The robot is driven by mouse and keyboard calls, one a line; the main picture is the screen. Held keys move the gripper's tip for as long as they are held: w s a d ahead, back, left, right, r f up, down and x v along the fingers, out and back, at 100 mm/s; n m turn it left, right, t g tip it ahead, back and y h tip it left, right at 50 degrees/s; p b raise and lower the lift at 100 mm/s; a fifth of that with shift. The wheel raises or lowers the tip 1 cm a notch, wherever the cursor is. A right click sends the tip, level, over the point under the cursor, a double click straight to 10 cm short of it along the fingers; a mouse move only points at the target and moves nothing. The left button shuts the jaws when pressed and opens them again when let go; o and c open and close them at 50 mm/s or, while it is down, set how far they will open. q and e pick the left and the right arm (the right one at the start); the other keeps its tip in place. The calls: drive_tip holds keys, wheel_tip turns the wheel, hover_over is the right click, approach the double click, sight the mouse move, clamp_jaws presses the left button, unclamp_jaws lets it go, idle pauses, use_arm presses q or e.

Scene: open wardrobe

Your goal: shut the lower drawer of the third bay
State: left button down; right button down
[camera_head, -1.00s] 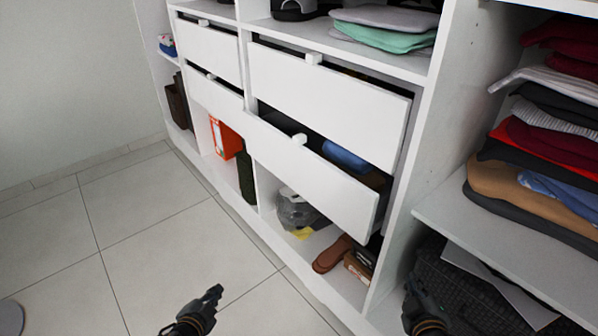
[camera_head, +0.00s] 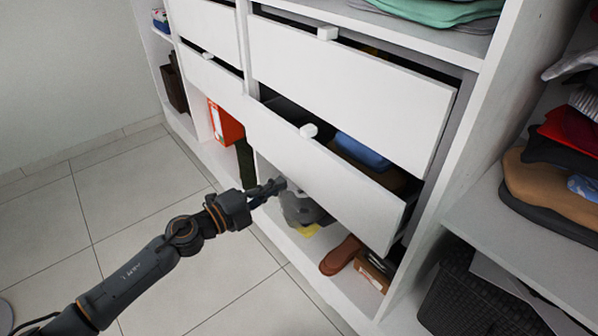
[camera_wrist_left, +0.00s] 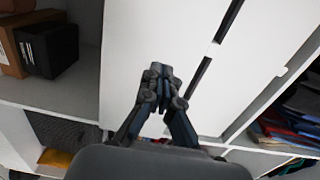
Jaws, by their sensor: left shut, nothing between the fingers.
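The lower drawer (camera_head: 335,182) of the bay with the shoes stands pulled out, its white front tilting across the head view. A small white knob (camera_head: 308,130) sits at its top edge, and a blue folded item (camera_head: 361,151) shows inside. My left gripper (camera_head: 276,186) is shut and empty, just below and left of the drawer front. In the left wrist view the shut fingers (camera_wrist_left: 158,75) point at a white drawer front (camera_wrist_left: 135,35). I cannot tell whether they touch it. My right gripper is out of view.
The upper drawer (camera_head: 350,88) above also stands out a little. Below are a grey bag (camera_head: 303,208), brown shoes (camera_head: 340,255) and a box (camera_head: 373,270). An orange binder (camera_head: 225,124) stands further left. The tiled floor (camera_head: 140,215) is clear.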

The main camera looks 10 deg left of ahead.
sight(309, 167)
use_arm(q)
drive_tip(key=x, duration=0.7)
drive_tip(key=shift+w+d+r, duration=0.1)
drive_tip(key=shift+w+d, duration=0.05)
drive_tip(key=shift+w, duration=0.1)
drive_tip(key=x, duration=0.2)
drive_tip(key=shift+w+d+r+p, duration=0.15)
drive_tip(key=shift+w+d+p, duration=0.15)
drive_tip(key=shift+p, duration=0.1)
drive_tip(key=shift+w+d, duration=0.4)
drive_tip(key=shift+w, duration=0.1)
drive_tip(key=shift+w+d, duration=0.1)
drive_tip(key=shift+w, duration=0.1)
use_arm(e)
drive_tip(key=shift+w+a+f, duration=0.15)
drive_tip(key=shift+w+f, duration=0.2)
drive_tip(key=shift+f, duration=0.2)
